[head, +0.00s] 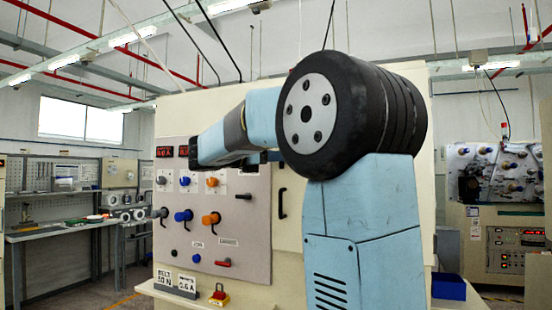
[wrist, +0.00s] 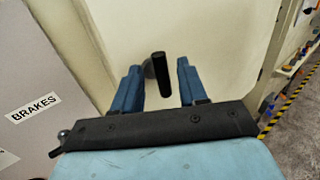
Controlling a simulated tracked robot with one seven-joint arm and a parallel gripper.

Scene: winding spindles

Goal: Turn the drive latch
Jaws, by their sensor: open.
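A short black bar-shaped handle (wrist: 158,72) stands out from a cream surface in the wrist view; I take it to be the drive latch, though no label on it shows. My gripper (wrist: 158,88) is open, its two blue fingers to either side of the handle with gaps on both sides. Whether the fingertips reach past it is unclear. In the head view a black upright handle (head: 283,203) is on the cream cabinet, right of the grey panel; I cannot tell if it is the same. My fingers are not discernible in the head view.
The grey control panel (head: 240,215) carries several knobs, red displays and a red lever (head: 222,263). A BRAKES label (wrist: 33,108) is close on the left in the wrist view. Yellow-black floor tape (wrist: 285,105) runs at right. A blue bin (head: 448,286) sits right of my arm.

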